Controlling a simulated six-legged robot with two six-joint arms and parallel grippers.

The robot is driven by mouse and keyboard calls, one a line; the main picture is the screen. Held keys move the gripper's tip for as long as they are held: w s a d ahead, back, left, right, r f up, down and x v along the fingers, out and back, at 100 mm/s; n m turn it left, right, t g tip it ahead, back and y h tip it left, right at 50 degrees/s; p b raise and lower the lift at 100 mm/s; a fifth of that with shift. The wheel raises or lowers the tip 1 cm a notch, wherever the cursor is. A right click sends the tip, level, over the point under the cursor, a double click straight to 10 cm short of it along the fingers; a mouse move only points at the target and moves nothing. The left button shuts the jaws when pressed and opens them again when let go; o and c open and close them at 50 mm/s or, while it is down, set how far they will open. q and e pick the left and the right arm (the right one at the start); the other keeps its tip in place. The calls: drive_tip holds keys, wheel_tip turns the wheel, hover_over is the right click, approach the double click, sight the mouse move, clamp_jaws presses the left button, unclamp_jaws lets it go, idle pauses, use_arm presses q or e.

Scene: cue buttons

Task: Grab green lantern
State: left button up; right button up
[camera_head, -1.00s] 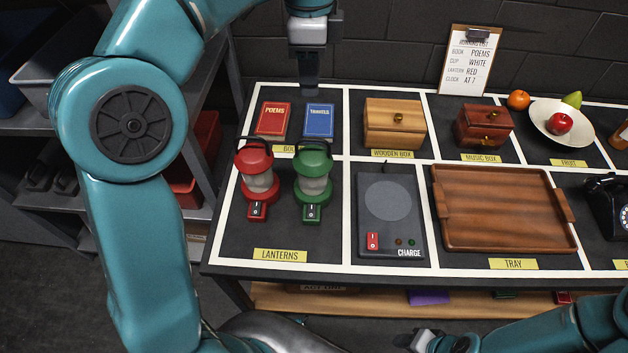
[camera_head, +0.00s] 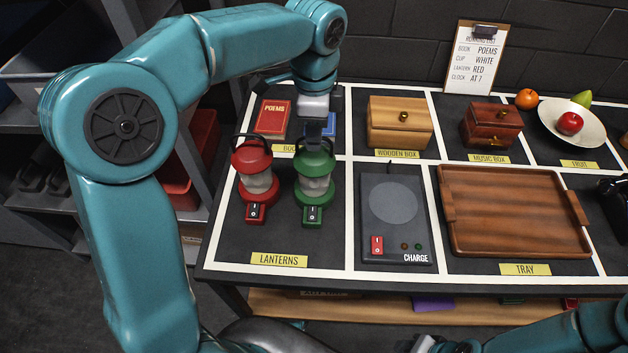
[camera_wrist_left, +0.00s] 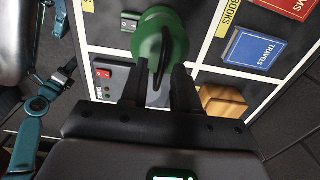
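The green lantern (camera_head: 314,182) stands upright in the lanterns section of the table, its dark handle on top. My left gripper (camera_head: 315,134) is directly above it, pointing down, with its fingers near the handle. In the left wrist view my left gripper (camera_wrist_left: 160,70) has its two fingers apart, with the handle between them and the green lantern top (camera_wrist_left: 161,30) just beyond. I cannot tell whether the fingers touch the handle. The red lantern (camera_head: 256,182) stands close on the left. Only part of my right gripper (camera_head: 428,344) shows at the bottom edge.
Behind the lanterns lie a red book (camera_head: 272,119) and a blue book (camera_head: 329,128), partly hidden by my gripper. The charge pad (camera_head: 393,240) is on the right, bare on top. A wooden box (camera_head: 400,128) and an empty tray (camera_head: 515,210) are farther right.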

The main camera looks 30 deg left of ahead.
use_arm(q)
wheel_tip(320, 180, down, 2)
drive_tip(key=shift+w, duration=0.1)
drive_tip(key=shift+s+r, duration=0.1)
drive_tip(key=shift+s, duration=0.15)
drive_tip(key=shift+w, duration=0.2)
clamp_jaws()
drive_tip(key=shift+s, duration=0.1)
idle(0.8)
